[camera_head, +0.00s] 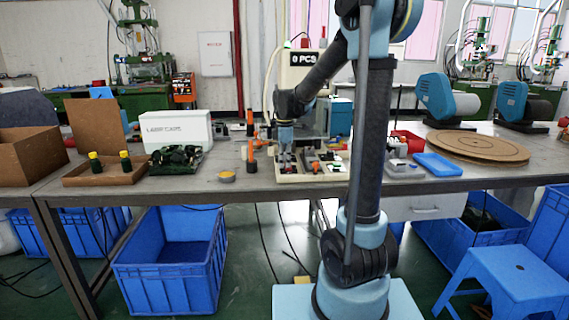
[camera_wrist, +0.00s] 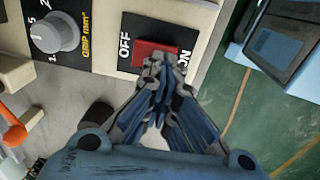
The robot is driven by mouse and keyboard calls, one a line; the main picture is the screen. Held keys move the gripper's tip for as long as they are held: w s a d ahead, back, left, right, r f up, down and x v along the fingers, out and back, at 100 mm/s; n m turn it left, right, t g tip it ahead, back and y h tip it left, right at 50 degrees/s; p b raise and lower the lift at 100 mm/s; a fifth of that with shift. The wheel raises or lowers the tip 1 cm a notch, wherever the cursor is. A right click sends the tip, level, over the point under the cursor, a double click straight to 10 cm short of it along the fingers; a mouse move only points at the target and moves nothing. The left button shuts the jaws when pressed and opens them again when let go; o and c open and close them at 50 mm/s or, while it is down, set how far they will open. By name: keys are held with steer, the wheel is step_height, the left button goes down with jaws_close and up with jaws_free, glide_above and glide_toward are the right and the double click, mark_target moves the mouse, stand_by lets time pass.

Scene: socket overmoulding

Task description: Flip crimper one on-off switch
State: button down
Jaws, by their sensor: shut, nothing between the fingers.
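The crimper's on-off switch (camera_wrist: 154,50) is a red rocker on a black plate marked OFF and ON. It sits on the cream front of the crimper, seen close in the wrist view. My gripper (camera_wrist: 158,65) is shut and empty, with its fingertips at the lower edge of the red rocker, over part of the ON side. I cannot tell whether they touch it or which way the rocker is tilted. In the head view my gripper (camera_head: 286,150) is low at the crimper (camera_head: 303,80), which shows a "0 PCS" sign; the switch cannot be made out there.
A grey dial (camera_wrist: 55,33) is left of the switch. A blue box (camera_wrist: 285,40) is at the right. On the table (camera_head: 200,188), a white carton (camera_head: 178,130), an orange-handled tool (camera_head: 251,155) and a blue tray (camera_head: 437,165) lie around. My arm hides part of the table.

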steer(key=shift+w, duration=0.15)
steer(key=shift+w+r, duration=0.2)
steer(key=shift+w, duration=0.45)
steer(key=shift+r, duration=0.1)
step_height(320, 180, up, 13)
steer(key=s, duration=0.2)
steer(key=shift+s+r, duration=0.2)
steer(key=shift+s, duration=0.2)
